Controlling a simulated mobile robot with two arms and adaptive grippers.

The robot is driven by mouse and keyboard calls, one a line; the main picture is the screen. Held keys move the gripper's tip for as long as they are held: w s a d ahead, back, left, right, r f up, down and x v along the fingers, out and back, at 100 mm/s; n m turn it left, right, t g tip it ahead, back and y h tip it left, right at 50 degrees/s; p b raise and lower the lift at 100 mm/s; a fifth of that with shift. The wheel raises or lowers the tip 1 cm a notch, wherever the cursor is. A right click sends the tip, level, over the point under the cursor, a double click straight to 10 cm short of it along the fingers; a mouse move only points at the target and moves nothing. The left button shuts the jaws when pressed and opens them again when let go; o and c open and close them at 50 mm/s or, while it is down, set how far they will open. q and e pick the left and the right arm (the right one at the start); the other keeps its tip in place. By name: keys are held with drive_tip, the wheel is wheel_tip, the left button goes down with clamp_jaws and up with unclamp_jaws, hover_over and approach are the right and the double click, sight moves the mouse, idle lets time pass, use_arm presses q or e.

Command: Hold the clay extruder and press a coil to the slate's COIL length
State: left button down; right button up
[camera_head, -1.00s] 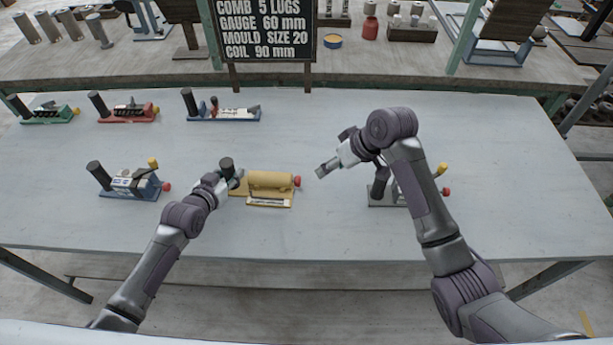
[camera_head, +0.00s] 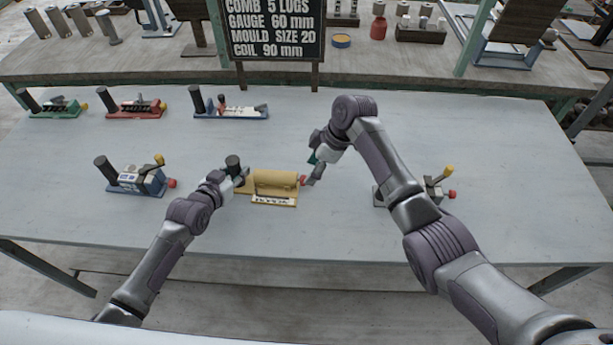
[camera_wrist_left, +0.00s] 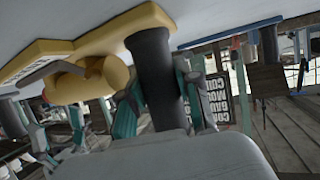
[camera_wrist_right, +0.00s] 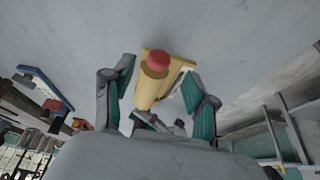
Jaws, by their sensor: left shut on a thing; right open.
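The yellow clay extruder (camera_head: 274,182) lies on the table with a dark upright handle at its left and a red knob (camera_head: 302,180) at its right end. A pale scale strip runs along its front. My left gripper (camera_head: 236,178) is shut on the dark handle, which also shows between the fingers in the left wrist view (camera_wrist_left: 153,75). My right gripper (camera_head: 315,170) is open just right of the red knob. In the right wrist view the red knob (camera_wrist_right: 158,60) lies ahead between the spread fingers, apart from them. The slate (camera_head: 270,30) reads COIL 90 mm.
A blue device (camera_head: 138,182) stands left of the extruder, and a grey one (camera_head: 435,188) is partly hidden behind my right arm. Green (camera_head: 55,108), red (camera_head: 135,108) and blue-white (camera_head: 230,108) devices line the back left. The table's front strip is clear.

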sight(303, 180)
drive_tip(key=shift+x, duration=2.3)
clamp_jaws()
drive_tip(key=shift+d, duration=0.1)
